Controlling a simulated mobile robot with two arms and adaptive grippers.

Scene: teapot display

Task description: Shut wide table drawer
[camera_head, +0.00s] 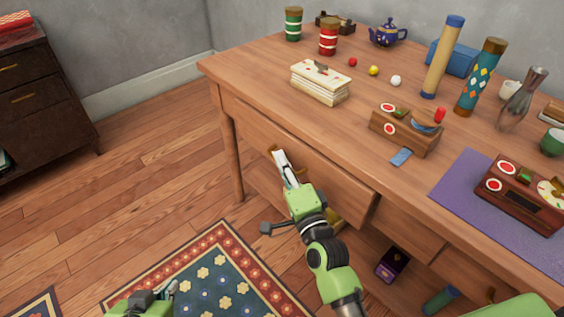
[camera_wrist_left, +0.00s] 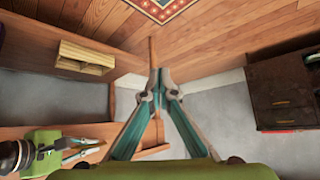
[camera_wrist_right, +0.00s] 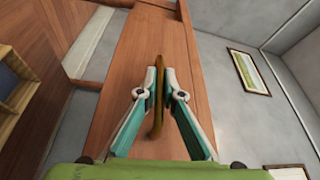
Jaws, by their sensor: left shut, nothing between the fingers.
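The wide table drawer (camera_head: 330,178) is in the front of the wooden table. Its right end stands out a little from the frame. My right gripper (camera_head: 281,160) is at the drawer's brass handle. In the right wrist view the handle (camera_wrist_right: 158,105) lies between the closed fingers (camera_wrist_right: 159,78), in front of the wooden drawer face. My left gripper (camera_head: 170,290) is at the bottom left of the head view, over the rug and away from the drawer. In the left wrist view its fingertips (camera_wrist_left: 159,78) are together and empty.
The table top (camera_head: 270,75) carries a purple mat (camera_head: 455,185), a stack of cards (camera_head: 320,82), tins, a blue teapot (camera_head: 388,34) and wooden boxes. A dark cabinet (camera_head: 40,100) stands at the left. An open box (camera_head: 392,264) lies under the table. The floor left of the table is clear.

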